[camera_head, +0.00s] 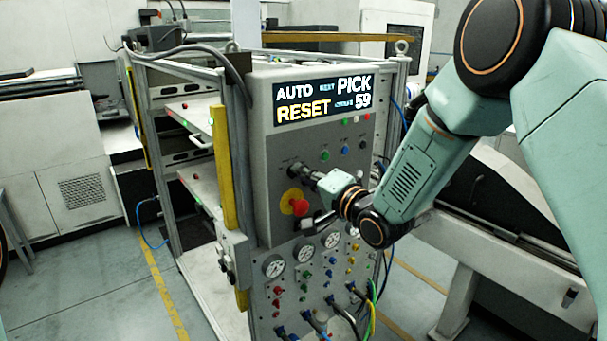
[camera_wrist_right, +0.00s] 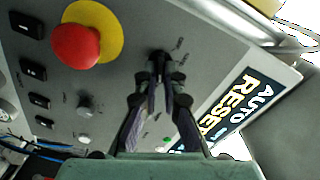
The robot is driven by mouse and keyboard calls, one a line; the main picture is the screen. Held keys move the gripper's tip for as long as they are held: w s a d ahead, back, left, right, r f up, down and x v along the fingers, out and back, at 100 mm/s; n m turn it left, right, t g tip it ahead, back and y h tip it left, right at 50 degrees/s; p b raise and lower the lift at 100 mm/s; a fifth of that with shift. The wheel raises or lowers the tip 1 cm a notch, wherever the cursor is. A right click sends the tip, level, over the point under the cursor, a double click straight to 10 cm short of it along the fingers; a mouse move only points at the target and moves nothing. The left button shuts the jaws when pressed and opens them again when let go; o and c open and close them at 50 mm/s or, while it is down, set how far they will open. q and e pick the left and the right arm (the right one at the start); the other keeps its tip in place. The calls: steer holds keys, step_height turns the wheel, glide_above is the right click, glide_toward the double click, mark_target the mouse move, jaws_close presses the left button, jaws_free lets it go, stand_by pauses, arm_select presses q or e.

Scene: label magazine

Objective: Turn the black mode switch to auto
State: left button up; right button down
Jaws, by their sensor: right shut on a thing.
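The black mode switch (camera_head: 293,167) is on the grey control panel (camera_head: 262,155), left of my right gripper (camera_head: 305,174). In the right wrist view, the switch (camera_wrist_right: 158,55) lies between the fingertips of my right gripper (camera_wrist_right: 158,76), which is shut on it. The fingers hide much of the knob, so its exact pointing is hard to tell. Small labels surround it but are too small to read. The display (camera_head: 322,100) above reads AUTO, PICK, RESET and 59; it also shows tilted in the right wrist view (camera_wrist_right: 232,108). My left gripper is not in view.
A red emergency-stop button (camera_head: 299,207) on a yellow plate (camera_head: 287,198) sits just below the switch, close to my gripper. Small coloured buttons (camera_head: 345,150) are to the right. Gauges (camera_head: 274,265) and cables are lower down. A yellow post (camera_head: 224,170) stands left of the panel.

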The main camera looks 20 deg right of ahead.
steer(key=shift+s+a+f, duration=0.1)
steer(key=shift+s+f, duration=0.05)
steer(key=shift+f, duration=0.3)
steer(key=c, duration=1.9)
jaws_free()
steer(key=o, duration=0.4)
steer(key=shift+s+r, duration=0.1)
steer(key=shift+r, duration=0.2)
steer(key=shift+v, duration=5.95)
steer(key=shift+r, duration=0.1)
